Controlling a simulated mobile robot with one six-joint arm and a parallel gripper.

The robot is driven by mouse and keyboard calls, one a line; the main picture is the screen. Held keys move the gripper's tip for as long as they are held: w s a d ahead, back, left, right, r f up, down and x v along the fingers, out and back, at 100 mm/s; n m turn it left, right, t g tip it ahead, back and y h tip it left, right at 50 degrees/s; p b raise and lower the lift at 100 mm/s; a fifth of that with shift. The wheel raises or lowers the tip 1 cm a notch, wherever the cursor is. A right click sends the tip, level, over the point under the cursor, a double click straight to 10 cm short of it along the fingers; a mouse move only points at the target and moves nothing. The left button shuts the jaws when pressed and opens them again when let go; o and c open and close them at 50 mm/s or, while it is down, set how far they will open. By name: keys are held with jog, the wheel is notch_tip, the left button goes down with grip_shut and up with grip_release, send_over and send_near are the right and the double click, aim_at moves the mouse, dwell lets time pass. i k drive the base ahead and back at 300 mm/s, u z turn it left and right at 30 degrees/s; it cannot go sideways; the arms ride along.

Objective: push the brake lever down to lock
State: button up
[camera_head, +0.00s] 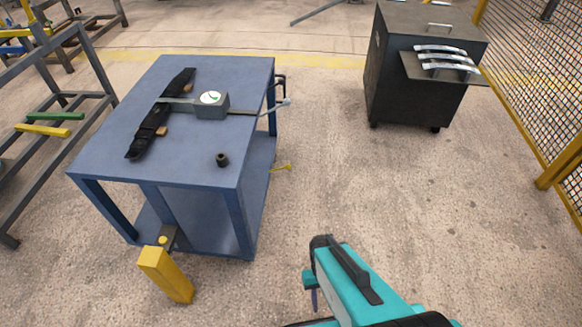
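A blue workbench (215,75) stands left of centre. A small yellow lever-like piece (283,167) sticks out low at its right side. I cannot tell for sure which of these is the brake lever. Part of a teal and black arm, which looks like mine, shows at the bottom right of centre, apart from the bench. No gripper fingers can be made out.
On the bench are a black clamp-like bar (147,137), a gauge box (212,105) and a small black cylinder (222,160). A dark cabinet (400,85) stands at the back right. A rack is at left, a yellow mesh fence at right.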

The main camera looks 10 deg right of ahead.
aim_at(289, 166)
jog(key=k, duration=0.65)
jog(key=u, duration=0.3)
jog(key=i, duration=1.65)
jog(key=z, duration=0.05)
